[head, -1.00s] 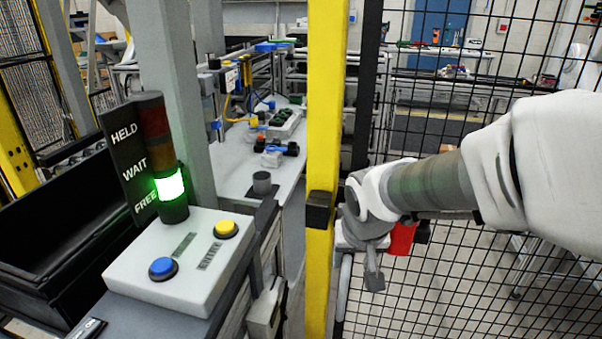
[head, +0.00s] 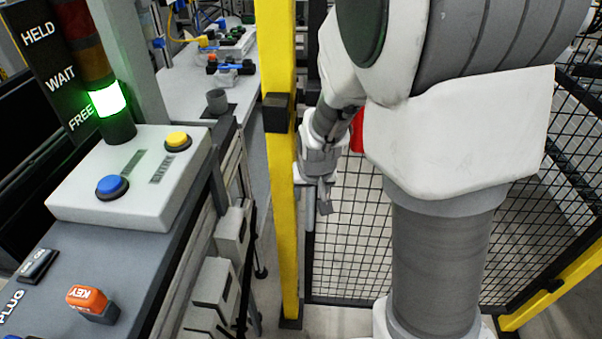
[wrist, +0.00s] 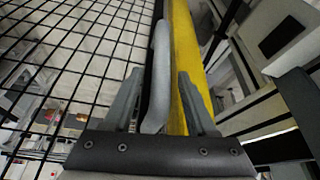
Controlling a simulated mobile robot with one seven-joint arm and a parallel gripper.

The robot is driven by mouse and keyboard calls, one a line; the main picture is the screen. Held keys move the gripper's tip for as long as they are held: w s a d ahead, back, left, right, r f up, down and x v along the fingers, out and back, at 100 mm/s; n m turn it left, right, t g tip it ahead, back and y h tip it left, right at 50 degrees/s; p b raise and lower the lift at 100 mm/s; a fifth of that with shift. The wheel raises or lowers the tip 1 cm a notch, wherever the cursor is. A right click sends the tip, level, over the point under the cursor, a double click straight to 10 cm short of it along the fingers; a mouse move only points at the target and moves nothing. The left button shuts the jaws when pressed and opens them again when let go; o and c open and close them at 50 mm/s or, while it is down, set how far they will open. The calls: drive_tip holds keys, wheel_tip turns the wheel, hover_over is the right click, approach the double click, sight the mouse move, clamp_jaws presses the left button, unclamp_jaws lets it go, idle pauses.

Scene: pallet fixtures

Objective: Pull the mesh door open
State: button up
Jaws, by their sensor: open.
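The black wire mesh door (head: 352,240) stands right of a yellow post (head: 283,200), its dark edge close beside the post, so it looks closed. A grey upright handle bar (wrist: 158,75) runs along that edge in the wrist view. In the head view its lower part (head: 309,238) shows below my gripper (head: 322,192). My gripper is at the handle, with its jaws (wrist: 160,105) open and one finger on each side of the bar. Gaps seem to remain beside the bar; contact is unclear. My arm hides much of the door in the head view.
Left of the post stands a console with a white button box (head: 130,185), an orange key block (head: 92,300) and a lamp stack lit green at FREE (head: 107,99). A red part (head: 357,130) shows behind my arm. Another yellow post (head: 550,290) stands lower right.

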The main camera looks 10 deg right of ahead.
drive_tip(key=shift+c, duration=0.2)
clamp_jaws()
idle(1.3)
